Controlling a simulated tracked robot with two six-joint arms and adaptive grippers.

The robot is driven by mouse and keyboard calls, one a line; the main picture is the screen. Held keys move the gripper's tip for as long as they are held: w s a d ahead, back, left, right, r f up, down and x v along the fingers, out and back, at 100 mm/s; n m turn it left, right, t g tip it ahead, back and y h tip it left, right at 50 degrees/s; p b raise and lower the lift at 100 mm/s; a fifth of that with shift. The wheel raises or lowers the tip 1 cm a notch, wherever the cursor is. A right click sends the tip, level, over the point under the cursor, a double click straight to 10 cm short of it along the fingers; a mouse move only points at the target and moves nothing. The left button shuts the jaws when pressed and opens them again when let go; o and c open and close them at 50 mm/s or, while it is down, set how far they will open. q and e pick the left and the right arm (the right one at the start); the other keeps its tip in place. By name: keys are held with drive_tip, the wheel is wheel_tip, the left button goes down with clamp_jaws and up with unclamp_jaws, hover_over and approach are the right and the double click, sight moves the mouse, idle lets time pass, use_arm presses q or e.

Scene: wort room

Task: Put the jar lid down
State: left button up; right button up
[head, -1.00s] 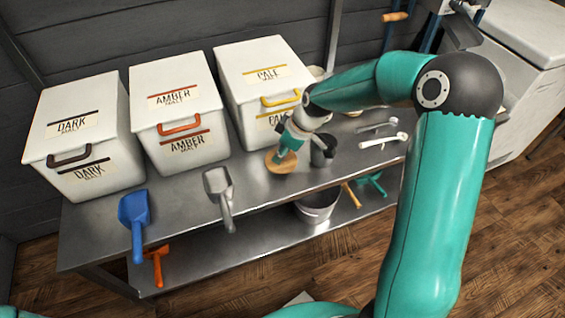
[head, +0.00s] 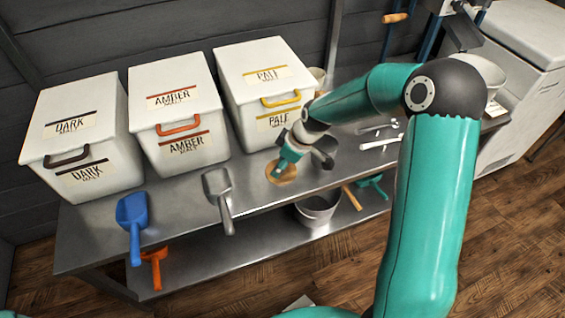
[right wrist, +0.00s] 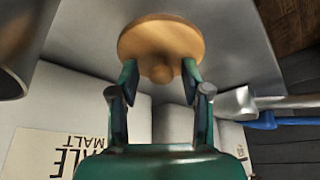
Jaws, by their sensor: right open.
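The jar lid is a round wooden disc with a knob (head: 281,172). It lies flat on the steel bench in front of the pale malt bin, knob side up. In the right wrist view the lid (right wrist: 160,40) is at the top centre, its knob between the fingertips. My right gripper (right wrist: 160,82) is open, with a finger on each side of the knob and gaps showing. In the head view the right gripper (head: 282,167) comes in low over the lid and hides part of it. My left gripper is not in view.
A dark grey jar (head: 326,150) stands right of the lid, partly hidden by my arm. A metal scoop (head: 219,192) and a blue scoop (head: 133,215) lie to the left. Dark, amber and pale bins (head: 268,84) line the back. White utensils (head: 380,142) lie to the right.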

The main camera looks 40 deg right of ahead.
drive_tip(key=shift+r, duration=0.15)
drive_tip(key=p+v, duration=0.2)
drive_tip(key=v, duration=1)
drive_tip(key=shift+d, duration=0.1)
